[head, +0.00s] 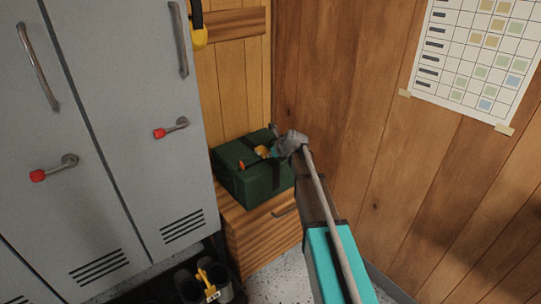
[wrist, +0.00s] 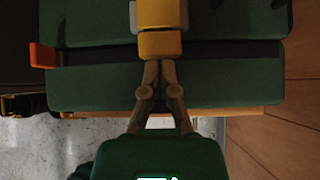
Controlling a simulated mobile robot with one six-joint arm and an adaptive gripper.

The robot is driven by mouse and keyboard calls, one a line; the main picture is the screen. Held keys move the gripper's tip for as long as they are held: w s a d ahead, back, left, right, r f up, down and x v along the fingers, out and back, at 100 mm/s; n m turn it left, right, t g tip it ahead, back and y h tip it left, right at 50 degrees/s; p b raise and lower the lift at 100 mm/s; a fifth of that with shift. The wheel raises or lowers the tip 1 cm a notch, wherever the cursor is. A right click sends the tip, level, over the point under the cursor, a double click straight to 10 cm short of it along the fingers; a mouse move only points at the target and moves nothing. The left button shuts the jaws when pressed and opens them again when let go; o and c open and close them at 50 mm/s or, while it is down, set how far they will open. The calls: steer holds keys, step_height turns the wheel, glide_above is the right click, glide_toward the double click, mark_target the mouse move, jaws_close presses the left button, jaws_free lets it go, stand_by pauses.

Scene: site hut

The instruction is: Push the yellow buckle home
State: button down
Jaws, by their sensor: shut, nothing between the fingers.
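The yellow buckle (head: 262,151) sits on top of a dark green bag (head: 262,188) on a low wooden cabinet. In the wrist view the buckle (wrist: 160,45) is at the top middle, in two yellow blocks with a thin dark seam between them; a grey piece shows beside the upper block. My gripper (wrist: 154,66) is shut and empty, its fingertips right at the buckle's near edge. I cannot tell whether they touch. In the head view my gripper (head: 277,152) is just right of the buckle, and my arm hides part of the bag's right side.
A black strap (wrist: 225,53) crosses the bag (wrist: 95,88), with an orange-red tab (wrist: 42,56) at its left. Grey lockers (head: 150,110) with red-tipped handles stand left of the wooden cabinet (head: 262,235). A wood-panelled wall (head: 350,100) rises close on the right.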

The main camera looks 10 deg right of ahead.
steer(key=shift+s+d, duration=0.15)
steer(key=shift+s, duration=0.3)
steer(key=s+f+p+v, duration=0.1)
steer(key=p+v, duration=0.6)
steer(key=v, duration=0.5)
steer(key=shift+d, duration=0.4)
steer(key=shift+f, duration=0.2)
steer(key=s+a+f+n+g+h, duration=0.2)
steer(key=s+n+g, duration=0.2)
steer(key=s+n, duration=1)
steer(key=s+a+f+n+g+h, duration=0.2)
steer(key=s+f+n+g, duration=0.15)
steer(key=s+n, duration=1.05)
step_height(320, 180, up, 23)
steer(key=w+n+p, duration=0.1)
steer(key=n+p, duration=0.1)
steer(key=p, duration=2)
steer(key=shift+w+f+p, duration=0.2)
steer(key=shift+w+p, duration=0.1)
steer(key=shift+w, duration=0.05)
steer(key=shift+g, duration=0.25)
